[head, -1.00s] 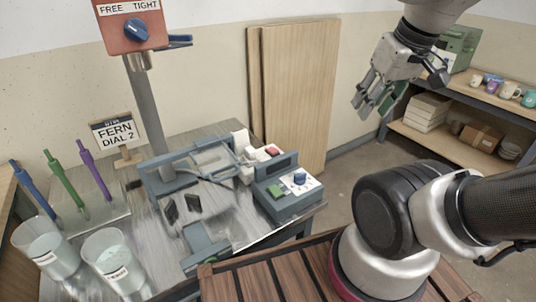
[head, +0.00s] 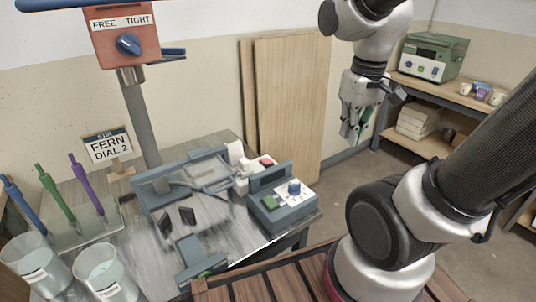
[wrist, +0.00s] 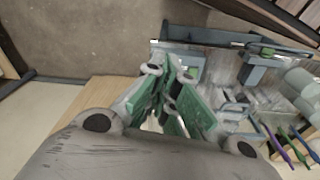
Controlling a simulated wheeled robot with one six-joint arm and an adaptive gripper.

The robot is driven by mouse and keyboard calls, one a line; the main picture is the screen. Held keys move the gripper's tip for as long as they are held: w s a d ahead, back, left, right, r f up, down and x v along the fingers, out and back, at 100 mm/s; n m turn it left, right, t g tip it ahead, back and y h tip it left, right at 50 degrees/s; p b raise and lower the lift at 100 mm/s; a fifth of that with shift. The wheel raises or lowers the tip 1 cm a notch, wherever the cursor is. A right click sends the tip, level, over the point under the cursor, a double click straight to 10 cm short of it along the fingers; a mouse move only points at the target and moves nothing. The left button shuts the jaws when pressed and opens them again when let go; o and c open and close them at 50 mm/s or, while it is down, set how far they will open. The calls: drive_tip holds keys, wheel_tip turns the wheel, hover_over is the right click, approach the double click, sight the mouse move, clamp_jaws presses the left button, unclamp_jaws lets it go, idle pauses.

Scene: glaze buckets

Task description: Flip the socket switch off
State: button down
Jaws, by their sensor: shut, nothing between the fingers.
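A white socket (head: 262,163) with a red switch (head: 266,160) sits at the back right of the metal worktable, behind the blue-grey control box (head: 283,203). Whether the switch is on or off is too small to tell. My gripper (head: 353,136) hangs in the air to the right of the socket, well apart from it, with its green-padded fingers pointing down. Its fingers are shut and empty. In the wrist view the fingers (wrist: 165,62) come together, with the worktable beyond them to the right; I cannot make out the socket there.
An orange FREE/TIGHT head (head: 127,40) on a grey post stands at the table's back. Two buckets (head: 104,275), several coloured sticks and a FERN DIAL 2 sign (head: 108,147) are at left. Wooden boards (head: 288,105) lean on the wall. A shelf (head: 425,145) stands right.

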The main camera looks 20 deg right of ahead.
drive_tip(key=w+a+f+n+t, duration=0.1)
drive_tip(key=w+f, duration=0.4)
drive_tip(key=w, duration=0.2)
drive_tip(key=w+a+f+t, duration=0.1)
drive_tip(key=w+a+f, duration=0.1)
drive_tip(key=w+f, duration=0.3)
drive_tip(key=w+a+f+n+t, duration=0.1)
drive_tip(key=w+f, duration=0.4)
drive_tip(key=w, duration=0.6)
drive_tip(key=shift+a+f+n+y, duration=0.15)
drive_tip(key=shift+f+n+y, duration=0.15)
drive_tip(key=shift+f, duration=0.05)
drive_tip(key=w+a+r+t, duration=0.1)
drive_tip(key=w+a+r+y, duration=0.1)
drive_tip(key=w+r+t, duration=0.1)
drive_tip(key=w, duration=0.1)
drive_tip(key=shift+w+a+t, duration=0.1)
drive_tip(key=shift+a+t, duration=0.2)
drive_tip(key=shift+a, duration=0.1)
drive_tip(key=shift+w+f, duration=0.1)
drive_tip(key=shift+f, duration=0.05)
hover_over(268, 161)
drive_tip(key=f, duration=0.7)
drive_tip(key=shift+w+f, duration=0.2)
wheel_tip(268, 161, down, 4)
drive_tip(key=shift+r, duration=0.25)
drive_tip(key=shift+s+f, duration=0.1)
drive_tip(key=shift+f, duration=0.4)
